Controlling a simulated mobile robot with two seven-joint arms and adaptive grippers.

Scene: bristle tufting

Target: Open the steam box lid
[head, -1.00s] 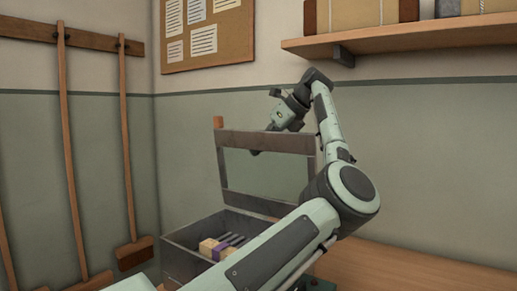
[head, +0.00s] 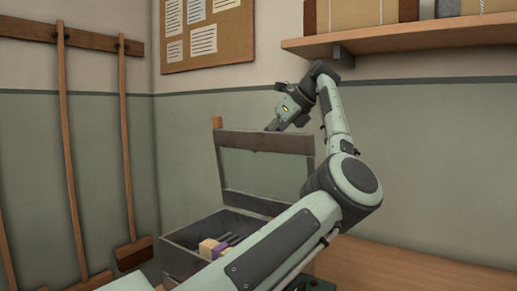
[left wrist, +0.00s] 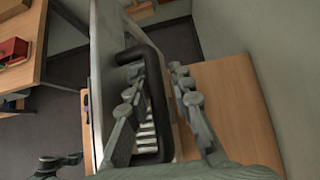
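The steam box (head: 190,240) stands on the wooden bench with its lid (head: 245,140) raised, about upright at the back. The lid is a dark metal frame around a pale panel. My left gripper (head: 274,124) is at the lid's top edge, partly behind it. In the left wrist view its two fingers (left wrist: 155,72) are spread apart, with a dark bar handle (left wrist: 152,100) beside and partly behind the left finger. I cannot tell whether they touch.
A wooden shelf (head: 430,36) juts from the wall at upper right. Long-handled tools (head: 128,150) hang at left. The bench right of the box (head: 400,270) is clear.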

